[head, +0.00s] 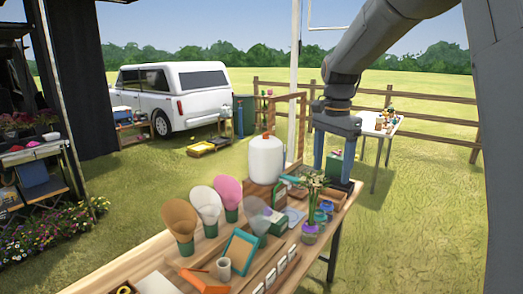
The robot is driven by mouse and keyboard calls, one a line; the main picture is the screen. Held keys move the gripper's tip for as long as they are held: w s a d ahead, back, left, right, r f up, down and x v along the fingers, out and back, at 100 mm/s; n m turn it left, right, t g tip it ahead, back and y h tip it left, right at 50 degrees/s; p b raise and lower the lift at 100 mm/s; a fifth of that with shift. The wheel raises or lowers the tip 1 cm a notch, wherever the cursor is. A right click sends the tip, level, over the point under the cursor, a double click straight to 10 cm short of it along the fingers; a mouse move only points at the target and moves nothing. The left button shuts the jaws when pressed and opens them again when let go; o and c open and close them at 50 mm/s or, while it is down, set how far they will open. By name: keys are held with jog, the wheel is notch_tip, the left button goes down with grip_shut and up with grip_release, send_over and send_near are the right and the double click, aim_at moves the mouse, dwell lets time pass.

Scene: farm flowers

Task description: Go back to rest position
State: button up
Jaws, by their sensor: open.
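My gripper (334,178) hangs at the end of my arm, fingers pointing down over the far right end of the wooden table (125,270). Its fingers are apart. A green box (335,164) shows in the gap between them; I cannot tell whether it is between the fingers or behind them. A small vase with white-green flowers (314,190) stands just left of and nearer than the gripper.
Paper cones in green holders (181,220), a white jug (267,158), a teal frame (240,248) and a cup (224,268) crowd the table. A wooden frame (301,125) and a white pole (295,70) stand near the gripper. Grass lies open at right.

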jog(key=s+f+n+b, duration=0.5)
jog(key=s+f, duration=0.5)
jog(key=f, duration=0.3)
jog(key=s+f+n+b, duration=0.4)
jog(key=s+f+n, duration=0.2)
jog(key=s+f, duration=0.5)
notch_tip(320, 180, down, 3)
jog(key=shift+s+f+n+t+b, duration=0.15)
jog(key=shift+s+n+t+b, duration=0.15)
jog(key=shift+t+b, duration=0.1)
jog(key=shift+d, duration=0.1)
